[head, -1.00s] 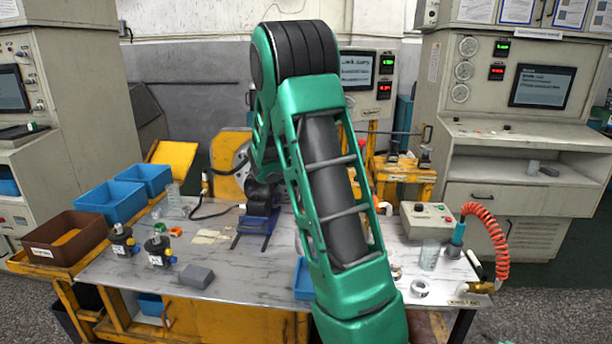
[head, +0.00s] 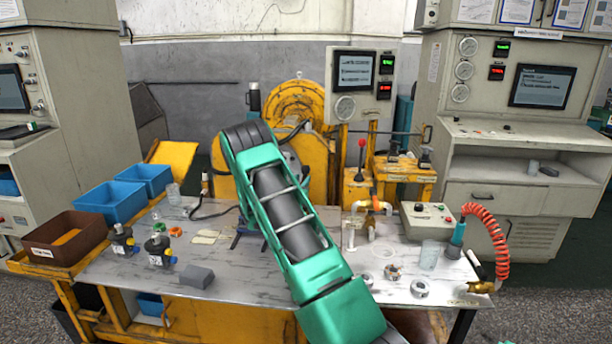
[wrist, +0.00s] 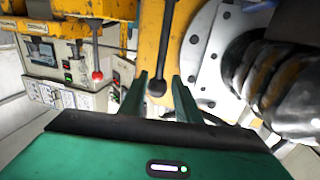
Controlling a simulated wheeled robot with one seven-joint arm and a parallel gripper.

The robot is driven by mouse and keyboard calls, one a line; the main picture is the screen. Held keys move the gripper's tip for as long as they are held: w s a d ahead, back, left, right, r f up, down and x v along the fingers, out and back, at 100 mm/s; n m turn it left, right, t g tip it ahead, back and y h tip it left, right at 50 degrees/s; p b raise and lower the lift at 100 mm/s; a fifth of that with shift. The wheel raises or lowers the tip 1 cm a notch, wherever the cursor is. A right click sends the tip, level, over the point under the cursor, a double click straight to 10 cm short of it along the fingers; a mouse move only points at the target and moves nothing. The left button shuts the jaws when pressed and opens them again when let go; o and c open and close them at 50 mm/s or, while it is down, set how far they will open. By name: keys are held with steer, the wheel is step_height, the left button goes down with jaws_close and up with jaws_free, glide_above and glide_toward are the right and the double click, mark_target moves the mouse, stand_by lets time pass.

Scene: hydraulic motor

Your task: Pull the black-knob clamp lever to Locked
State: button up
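The black-knob clamp lever (wrist: 157,87) shows in the wrist view as a dark rod ending in a round black knob, in front of a yellow plate. The wrist picture looks upside down, so the rod runs upward from the knob. My gripper (wrist: 160,77) is open, with one green finger on each side of the knob in the picture. Gaps show on both sides; I cannot tell whether the knob is fully between the fingers in depth. In the head view, my arm hides the gripper and I cannot make out this lever.
A red-knob lever (head: 361,145) stands on a yellow box to the right; it also shows in the wrist view (wrist: 97,75). A grey flange and dark ribbed part (wrist: 265,80) lie close to the right finger. A monitor (head: 355,72) stands behind the bench.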

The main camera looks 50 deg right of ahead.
steer(key=x, duration=0.9)
steer(key=shift+r, duration=0.1)
jaws_close()
